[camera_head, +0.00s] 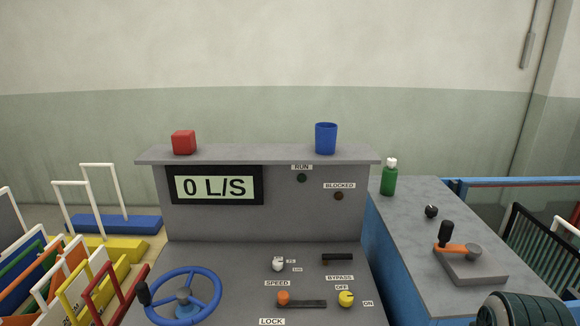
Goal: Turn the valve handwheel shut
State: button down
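The valve handwheel (184,297) is a blue three-spoked wheel with a grey-blue hub. It stands at the lower left of the grey control console (235,262). The lower edge of the wheel is close to the bottom of the picture. The display (214,186) on the console's upright panel reads "0 L/S". The RUN lamp (302,178) and BLOCKED lamp (338,195) both look dark. My gripper is not in view, and nothing touches the wheel.
The console also carries a SPEED knob (278,263), a black BYPASS lever (337,259), an orange-ended LOCK slider (303,303) and a yellow knob (346,299). A red block (184,142) and blue cup (325,138) stand on its ledge. A lever box (470,268) sits right; colored frames (70,280) crowd left.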

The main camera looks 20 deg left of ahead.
aim_at(145, 295)
jog(key=u, duration=2)
jog(key=k, duration=0.6)
jog(key=u, duration=0.3)
jog(key=i, duration=1.55)
jog(key=z, duration=0.55)
